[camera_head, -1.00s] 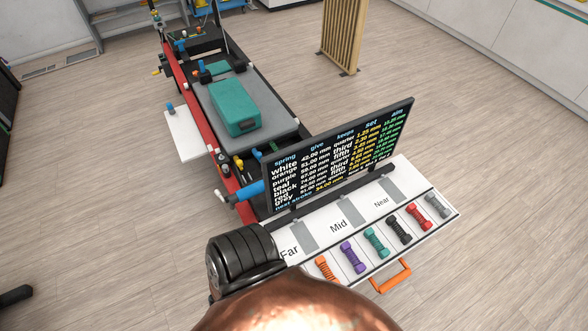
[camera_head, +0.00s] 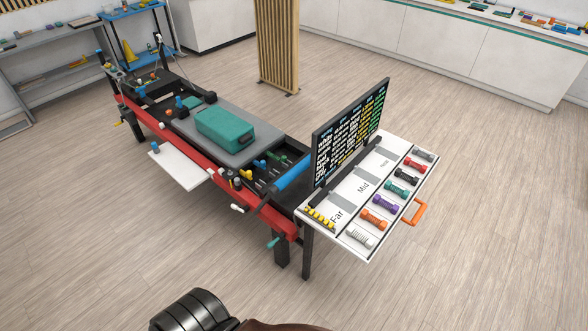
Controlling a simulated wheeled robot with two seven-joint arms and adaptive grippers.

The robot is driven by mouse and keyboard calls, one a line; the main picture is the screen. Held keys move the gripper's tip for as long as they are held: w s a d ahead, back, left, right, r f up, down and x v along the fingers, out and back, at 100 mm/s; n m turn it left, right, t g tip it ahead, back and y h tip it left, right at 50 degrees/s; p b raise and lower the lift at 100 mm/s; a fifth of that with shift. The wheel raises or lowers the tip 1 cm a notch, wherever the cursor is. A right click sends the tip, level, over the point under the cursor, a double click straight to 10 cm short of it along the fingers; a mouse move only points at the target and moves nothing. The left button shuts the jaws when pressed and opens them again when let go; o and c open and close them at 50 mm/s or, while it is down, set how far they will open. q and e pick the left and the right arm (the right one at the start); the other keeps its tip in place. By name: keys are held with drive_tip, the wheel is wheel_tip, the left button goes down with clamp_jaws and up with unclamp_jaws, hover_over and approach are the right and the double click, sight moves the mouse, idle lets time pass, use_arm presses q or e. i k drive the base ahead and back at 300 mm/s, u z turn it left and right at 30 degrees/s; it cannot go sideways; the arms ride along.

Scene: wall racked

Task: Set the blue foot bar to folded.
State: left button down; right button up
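The blue foot bar (camera_head: 293,177) is at the near end of the reformer-like bench (camera_head: 205,172), just left of the dark sign board. It slants up to the right, and its right end is hidden by the board. I cannot tell its exact setting. A white-tipped lever (camera_head: 238,208) and a teal handle (camera_head: 272,242) stick out of the bench's near end.
A white tray table (camera_head: 368,250) with several coloured springs and Far, Mid and Near labels adjoins the bench, with an orange handle (camera_head: 415,212) on its right. A teal box (camera_head: 226,128) sits on the carriage. A slatted wooden screen (camera_head: 277,45) stands behind. Floor left and front is clear.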

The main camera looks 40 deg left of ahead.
sight(278, 186)
drive_tip(key=k, duration=0.6)
drive_tip(key=u, duration=1.1)
drive_tip(key=i, duration=1.65)
